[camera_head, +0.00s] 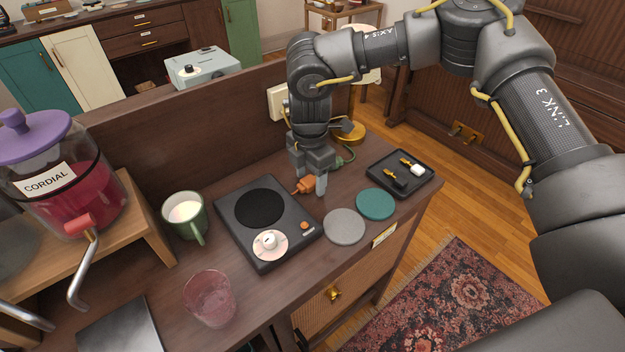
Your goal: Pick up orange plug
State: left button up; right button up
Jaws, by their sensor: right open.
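The orange plug (304,186) is on the dark wooden cabinet top, at the back right corner of the black hot plate (231,221). My right gripper (311,188) points down over it with its fingers open. One finger shows just right of the plug; the plug seems to lie between or right beside the fingers. I cannot tell whether they touch it. A green cord or plug (345,154) lies just behind the gripper. My left gripper is not in view.
A black tray (421,187), green mug (184,217), pink glass (209,299) and cordial dispenser (70,190) stand around. A wooden back panel (190,128) rises behind.

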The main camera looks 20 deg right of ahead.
aim_at(310, 179)
jog(key=shift+c, duration=0.5)
jog(key=c, duration=1.1)
jog(key=shift+o, duration=0.2)
jog(key=shift+r, duration=0.15)
jog(key=shift+r, duration=0.35)
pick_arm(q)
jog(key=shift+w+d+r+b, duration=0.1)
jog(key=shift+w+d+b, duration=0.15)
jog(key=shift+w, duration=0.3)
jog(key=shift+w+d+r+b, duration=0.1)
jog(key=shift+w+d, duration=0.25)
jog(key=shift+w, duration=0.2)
pick_arm(e)
notch_tip(310, 179, up, 9)
